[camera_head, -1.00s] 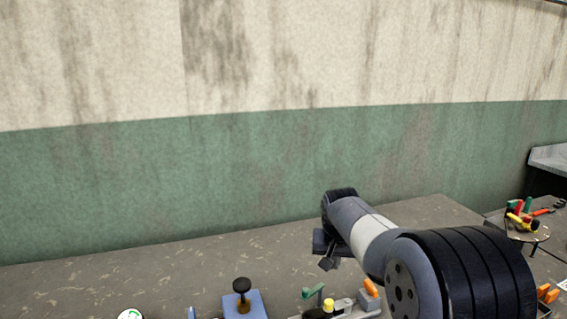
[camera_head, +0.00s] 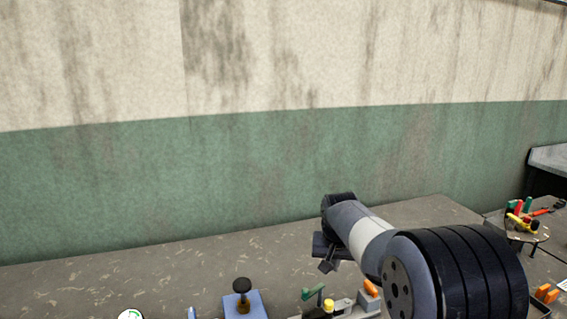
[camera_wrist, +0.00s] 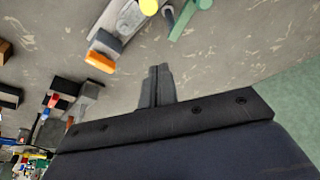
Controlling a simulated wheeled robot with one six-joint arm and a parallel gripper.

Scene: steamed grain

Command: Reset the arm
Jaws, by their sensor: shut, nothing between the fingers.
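My gripper (camera_head: 328,265) hangs over the back part of the grey worktop (camera_head: 420,212) in the head view, at the end of my arm, which comes in from the lower right. In the wrist view my gripper (camera_wrist: 160,70) shows its two dark fingers together, with nothing between them. The fingers are over bare worktop, apart from the orange-tipped piece (camera_wrist: 99,62) and the green handle (camera_wrist: 185,20) near them.
A blue block with a black knob (camera_head: 242,302) stands at the bottom middle, left of a fixture with a yellow cap (camera_head: 328,306). Coloured tools (camera_head: 522,220) lie at the right. The stained wall (camera_head: 150,180) rises behind the worktop. The worktop's back left is clear.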

